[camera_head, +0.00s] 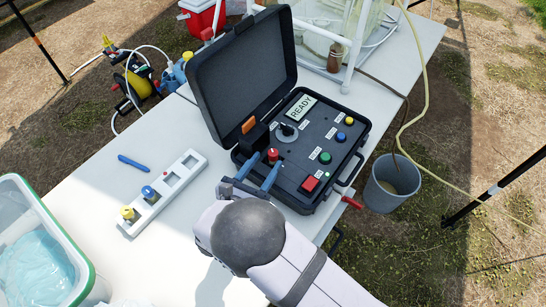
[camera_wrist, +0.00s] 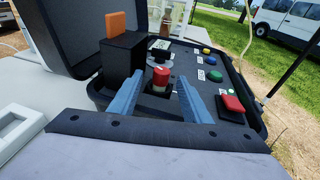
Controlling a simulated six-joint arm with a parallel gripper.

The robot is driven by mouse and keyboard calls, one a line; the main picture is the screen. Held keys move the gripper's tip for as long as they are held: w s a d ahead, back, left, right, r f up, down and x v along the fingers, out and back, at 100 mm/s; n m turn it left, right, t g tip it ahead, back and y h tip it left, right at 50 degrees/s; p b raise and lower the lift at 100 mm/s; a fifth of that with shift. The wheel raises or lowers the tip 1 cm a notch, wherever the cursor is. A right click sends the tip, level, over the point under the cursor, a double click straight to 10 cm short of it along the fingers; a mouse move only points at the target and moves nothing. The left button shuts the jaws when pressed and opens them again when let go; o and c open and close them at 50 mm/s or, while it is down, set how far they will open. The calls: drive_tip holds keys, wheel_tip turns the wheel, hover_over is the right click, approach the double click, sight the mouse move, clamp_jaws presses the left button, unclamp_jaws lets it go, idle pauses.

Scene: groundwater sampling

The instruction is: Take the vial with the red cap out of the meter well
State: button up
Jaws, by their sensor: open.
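The red-capped vial (camera_head: 272,155) stands upright in the meter panel. Its red cap and a pale band below it show in the wrist view (camera_wrist: 160,76); its lower part is hidden in the well. The meter (camera_head: 318,150) is a black case with its lid open and a READY display. My gripper (camera_head: 262,168) is open, its two blue fingers pointing at the vial. In the wrist view the fingers (camera_wrist: 160,92) stand apart on the left and right of the vial, with gaps to it. Whether the tips reach past the vial cannot be told.
A black block with an orange top (camera_wrist: 120,45) stands close left of the vial. A dark knob (camera_head: 287,130) and red, green, blue and yellow buttons share the panel. A white rack (camera_head: 172,183) with yellow-capped and blue-capped vials lies left. A blue pen (camera_head: 133,163) lies beyond it.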

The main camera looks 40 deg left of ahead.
sight(271, 157)
drive_tip(key=shift+p+x, duration=1.05)
drive_tip(key=shift+x, duration=1.55)
drive_tip(key=shift+d, duration=0.15)
clamp_jaws()
